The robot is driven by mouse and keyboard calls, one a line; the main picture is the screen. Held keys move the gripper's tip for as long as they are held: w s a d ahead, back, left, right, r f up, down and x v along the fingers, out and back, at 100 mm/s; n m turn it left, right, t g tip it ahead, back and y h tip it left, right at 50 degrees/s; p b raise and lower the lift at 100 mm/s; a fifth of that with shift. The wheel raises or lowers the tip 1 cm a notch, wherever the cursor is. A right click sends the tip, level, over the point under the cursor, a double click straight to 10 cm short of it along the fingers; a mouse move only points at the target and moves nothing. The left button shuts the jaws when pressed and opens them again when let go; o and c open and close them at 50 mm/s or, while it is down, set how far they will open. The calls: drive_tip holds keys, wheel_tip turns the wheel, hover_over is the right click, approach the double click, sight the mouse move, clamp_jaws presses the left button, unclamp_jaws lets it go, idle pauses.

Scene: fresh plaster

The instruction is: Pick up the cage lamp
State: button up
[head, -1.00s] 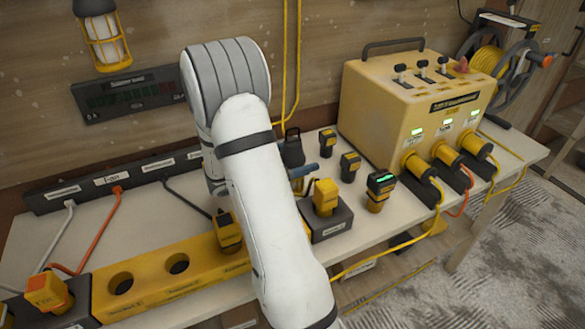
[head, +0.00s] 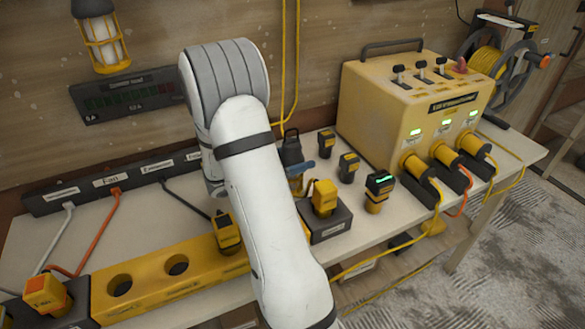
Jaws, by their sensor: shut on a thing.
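The cage lamp (head: 291,150) stands upright on the bench just behind my arm. Its dark top with a hook shows, with a bit of yellow below; my arm hides its left side. My gripper (head: 301,167) is mostly hidden behind my white arm. Only a blue-grey finger shows, lying across the lamp's body, and the jaws are shut on it. I cannot see whether the lamp's base touches the bench.
Several yellow-black plugs (head: 326,144) stand right of the lamp, one on a dark block (head: 328,224). A big yellow power box (head: 375,115) stands behind them. A yellow socket strip (head: 150,279) runs along the front left. A caged light (head: 103,42) hangs on the wall.

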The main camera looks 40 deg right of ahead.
wheel_tip(320, 180, up, 10)
drive_tip(key=shift+r+p, duration=0.1)
drive_tip(key=shift+p, duration=0.2)
idle(0.8)
